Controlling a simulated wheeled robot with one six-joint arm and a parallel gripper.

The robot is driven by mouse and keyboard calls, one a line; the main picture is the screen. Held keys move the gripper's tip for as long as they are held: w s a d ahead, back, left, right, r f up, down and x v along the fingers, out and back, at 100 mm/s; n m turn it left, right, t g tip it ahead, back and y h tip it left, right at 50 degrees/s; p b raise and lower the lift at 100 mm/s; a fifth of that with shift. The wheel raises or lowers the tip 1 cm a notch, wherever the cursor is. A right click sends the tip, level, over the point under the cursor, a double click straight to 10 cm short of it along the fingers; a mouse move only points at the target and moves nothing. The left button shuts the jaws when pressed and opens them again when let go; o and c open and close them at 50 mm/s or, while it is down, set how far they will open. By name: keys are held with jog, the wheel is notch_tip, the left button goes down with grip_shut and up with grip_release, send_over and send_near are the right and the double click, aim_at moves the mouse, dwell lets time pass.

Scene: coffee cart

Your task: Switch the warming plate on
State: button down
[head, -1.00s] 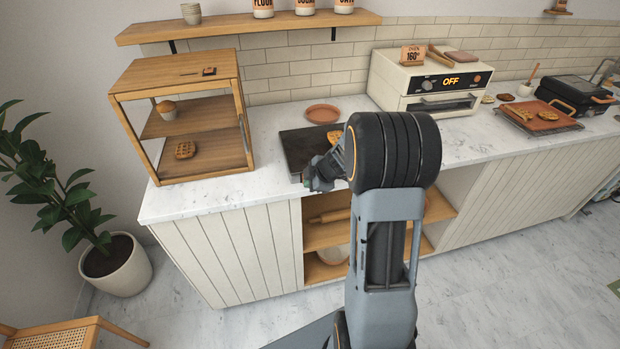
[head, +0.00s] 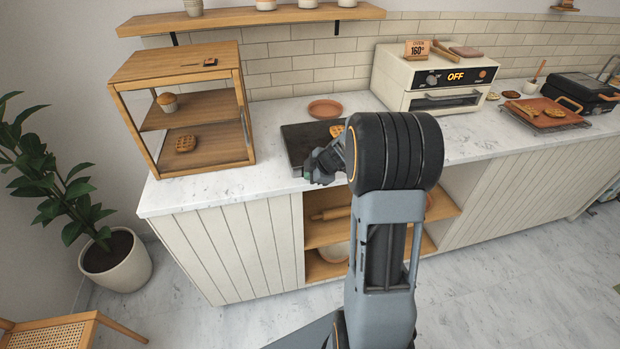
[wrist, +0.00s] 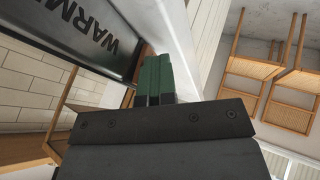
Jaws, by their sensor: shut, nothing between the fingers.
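The warming plate (head: 297,137) is a dark flat slab on the counter, with a waffle (head: 337,130) on it. My arm hides its right part. In the wrist view its dark front face (wrist: 84,32) shows large letters beginning "WARM". My gripper (head: 314,178) is at the plate's front edge, near the counter's front edge. In the wrist view the green fingertips (wrist: 154,75) are together with nothing between them, close beside the lettered face. Whether they touch it I cannot tell. No switch of the plate can be made out.
A wooden display case (head: 190,169) with baked goods stands to the left. A terracotta plate (head: 324,108) lies behind the warming plate. An oven (head: 432,80) reading "OFF" stands to the right. The white counter (head: 215,188) is clear in front of the case.

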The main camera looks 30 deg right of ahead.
jog(key=shift+d+r, duration=0.1)
jog(key=shift+r, duration=0.8)
jog(key=shift+f, duration=0.1)
jog(key=shift+s+b, duration=0.3)
jog(key=shift+b, duration=0.25)
jog(key=shift+s+a+b, duration=0.2)
jog(key=shift+s+b, duration=0.4)
jog(key=shift+s, duration=0.05)
jog(key=shift+s+a+b, duration=0.15)
jog(key=shift+s+b, duration=0.4)
jog(key=shift+s, duration=0.05)
jog(key=v, duration=1.1)
jog(key=shift+b, duration=0.3)
jog(key=shift+a+f, duration=0.1)
jog(key=shift+a, duration=0.05)
